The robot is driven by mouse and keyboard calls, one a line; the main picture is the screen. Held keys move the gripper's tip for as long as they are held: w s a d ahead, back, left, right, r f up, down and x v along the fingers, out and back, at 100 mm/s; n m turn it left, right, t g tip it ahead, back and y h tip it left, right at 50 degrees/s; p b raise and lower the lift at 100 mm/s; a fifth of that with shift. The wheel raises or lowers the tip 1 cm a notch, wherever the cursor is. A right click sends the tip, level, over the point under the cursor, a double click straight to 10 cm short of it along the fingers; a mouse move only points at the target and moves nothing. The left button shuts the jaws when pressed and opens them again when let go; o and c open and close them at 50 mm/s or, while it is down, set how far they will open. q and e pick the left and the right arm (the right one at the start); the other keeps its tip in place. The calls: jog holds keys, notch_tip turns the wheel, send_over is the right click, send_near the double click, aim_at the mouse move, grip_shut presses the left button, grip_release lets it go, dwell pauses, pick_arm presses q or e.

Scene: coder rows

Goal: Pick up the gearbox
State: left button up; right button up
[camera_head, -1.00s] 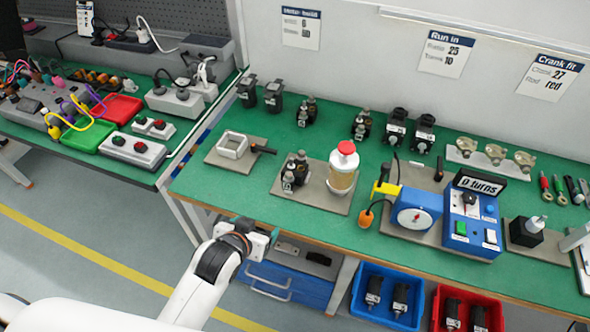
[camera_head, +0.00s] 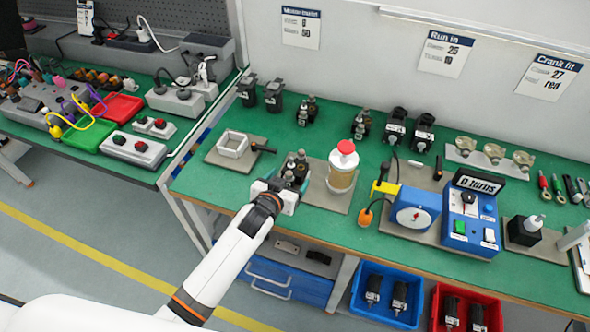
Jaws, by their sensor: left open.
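What I take for the gearbox (camera_head: 297,163), a small dark block with silver round tops, stands on a grey-brown plate (camera_head: 336,204) on the green bench. My left gripper (camera_head: 293,180) is open and right at its near side, low over the plate's front left. The gripper hides the lower front of the block, so I cannot tell whether the fingers touch it. Similar dark units stand behind, one at the back (camera_head: 307,111) and one further right (camera_head: 361,124). My right gripper is not in view.
A clear jar with a red cap (camera_head: 343,166) stands close on the right of the block. A white square frame (camera_head: 232,144) lies to the left. A blue dial device (camera_head: 415,208) and a blue control box (camera_head: 472,220) are further right. Blue and red bins sit below.

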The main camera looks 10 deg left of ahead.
aim_at(293, 170)
pick_arm(q)
jog(key=x, duration=0.4)
jog(key=shift+w, duration=0.4)
jog(key=shift+c, duration=0.3)
